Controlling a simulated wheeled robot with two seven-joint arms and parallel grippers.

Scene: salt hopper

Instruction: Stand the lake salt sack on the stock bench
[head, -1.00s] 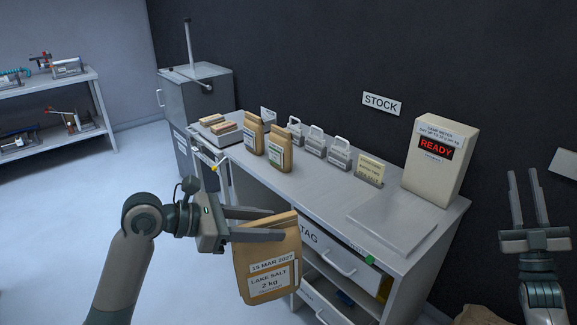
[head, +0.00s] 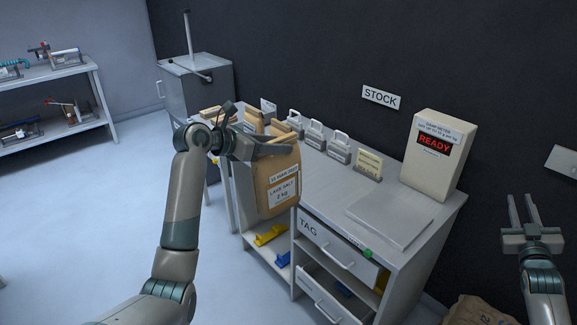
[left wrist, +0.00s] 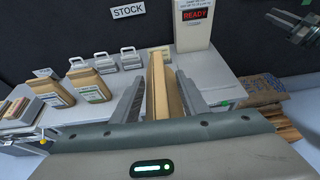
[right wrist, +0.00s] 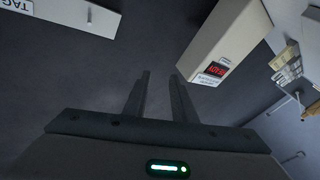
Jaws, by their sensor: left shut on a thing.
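The sack also shows edge-on between the fingers in the left wrist view (left wrist: 158,88). The stock bench (head: 330,195) is a grey worktop under a STOCK sign (head: 381,97). My right gripper (head: 522,212) is open and empty at the far right, away from the bench; its fingers also show in the right wrist view (right wrist: 160,95).
Two other sacks stand on the bench, clear in the left wrist view (left wrist: 88,83). Several metal holders (head: 313,135) and a small card stand (head: 368,164) line its back. The damp meter (head: 437,155) stands at the right, behind a flat plate (head: 390,218). A drawer (head: 335,247) is below.

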